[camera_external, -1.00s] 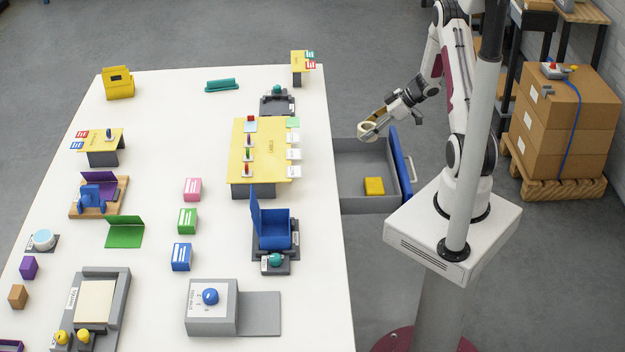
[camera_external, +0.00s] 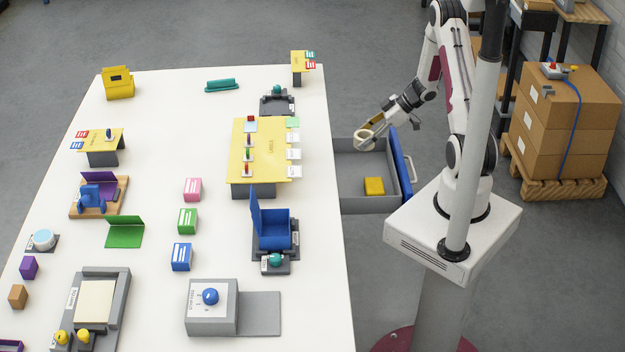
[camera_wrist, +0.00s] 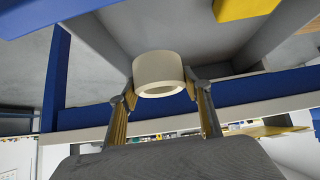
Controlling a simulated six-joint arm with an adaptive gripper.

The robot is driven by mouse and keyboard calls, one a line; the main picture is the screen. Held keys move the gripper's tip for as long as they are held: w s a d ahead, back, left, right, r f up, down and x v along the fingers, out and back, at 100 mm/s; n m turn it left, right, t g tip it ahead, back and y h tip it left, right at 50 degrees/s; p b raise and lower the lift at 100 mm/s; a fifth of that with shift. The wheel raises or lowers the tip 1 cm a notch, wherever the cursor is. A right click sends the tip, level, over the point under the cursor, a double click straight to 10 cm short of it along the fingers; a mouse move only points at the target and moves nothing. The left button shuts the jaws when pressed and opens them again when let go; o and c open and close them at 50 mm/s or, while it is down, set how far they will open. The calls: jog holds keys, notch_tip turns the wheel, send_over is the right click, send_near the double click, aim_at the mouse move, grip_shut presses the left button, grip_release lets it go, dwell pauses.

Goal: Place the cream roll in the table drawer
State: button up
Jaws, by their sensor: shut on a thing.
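The cream roll (camera_wrist: 158,72) is a short hollow ring, held between the two fingers of my gripper (camera_wrist: 160,98) in the wrist view. In the external view my gripper (camera_external: 376,136) is shut on the roll (camera_external: 364,138), which is over the far part of the open table drawer (camera_external: 352,187). The drawer is grey inside with a blue front (camera_external: 402,168) and is pulled out from the table's right side. I cannot tell whether the roll touches the drawer floor.
A yellow block (camera_external: 374,186) lies in the drawer's near part; its edge shows in the wrist view (camera_wrist: 240,8). The drawer floor between it and the roll is clear. The white table (camera_external: 150,230) carries several stands, boxes and blocks.

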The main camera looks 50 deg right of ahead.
jog(key=shift+f, duration=2.15)
jog(key=shift+f, duration=0.15)
jog(key=shift+f, duration=1.95)
jog(key=shift+f, duration=0.1)
jog(key=o, duration=1.2)
jog(key=shift+s+d+r, duration=0.2)
jog(key=shift+d+r, duration=0.05)
jog(key=shift+r, duration=0.15)
jog(key=v, duration=1.1)
jog(key=shift+s, duration=0.1)
